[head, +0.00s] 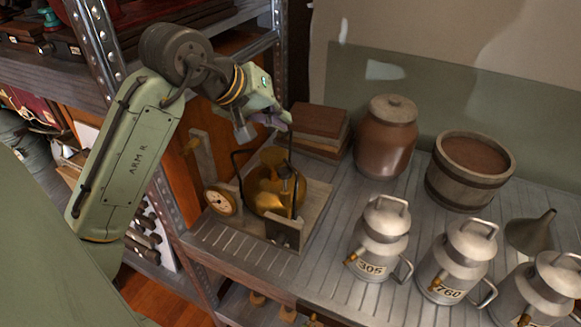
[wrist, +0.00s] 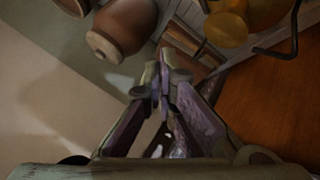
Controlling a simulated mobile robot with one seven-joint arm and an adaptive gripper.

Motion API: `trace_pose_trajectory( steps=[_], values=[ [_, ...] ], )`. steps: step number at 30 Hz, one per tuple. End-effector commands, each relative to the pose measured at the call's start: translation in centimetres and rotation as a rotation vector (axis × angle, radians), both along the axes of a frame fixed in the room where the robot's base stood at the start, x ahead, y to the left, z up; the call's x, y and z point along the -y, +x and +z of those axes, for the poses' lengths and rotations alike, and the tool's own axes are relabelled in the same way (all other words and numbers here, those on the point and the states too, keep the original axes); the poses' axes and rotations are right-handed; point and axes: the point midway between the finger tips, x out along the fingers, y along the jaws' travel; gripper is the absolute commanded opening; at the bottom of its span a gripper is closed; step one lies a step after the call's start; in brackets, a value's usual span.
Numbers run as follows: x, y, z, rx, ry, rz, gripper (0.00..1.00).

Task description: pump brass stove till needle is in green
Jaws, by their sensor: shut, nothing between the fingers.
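The brass stove (head: 268,190) stands on a wooden board on the metal shelf, in the middle of the head view. A round pale dial (head: 222,201) with a brass rim is at its left; its needle and any green zone are too small to read. A dark frame and rod stand around the stove. My gripper (head: 283,122) is above and just behind the stove, its fingers together and empty. In the wrist view the closed fingers (wrist: 162,85) show in the middle, and the brass stove (wrist: 228,25) is at the upper right, apart from them.
Stacked books or blocks (head: 320,130) and a brown lidded jar (head: 387,135) stand behind the stove. A wooden tub (head: 468,170), metal cans (head: 380,238) and a funnel (head: 531,232) fill the right. A metal post (head: 95,45) stands left, beside my arm.

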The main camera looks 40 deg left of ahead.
Motion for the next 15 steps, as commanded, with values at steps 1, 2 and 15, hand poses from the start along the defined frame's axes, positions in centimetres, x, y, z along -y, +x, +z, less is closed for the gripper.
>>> trace_pose_trajectory(
  steps=[1, 2, 15],
  values=[
    [0.0, 0.0, 0.0, 0.001, 0.001, 0.0, 0.0],
    [0.0, 0.0, 0.0, 0.001, 0.001, 0.0, 0.0],
    [0.0, 0.0, -2.1, 0.001, 0.003, 0.0, 0.0]
  ],
)
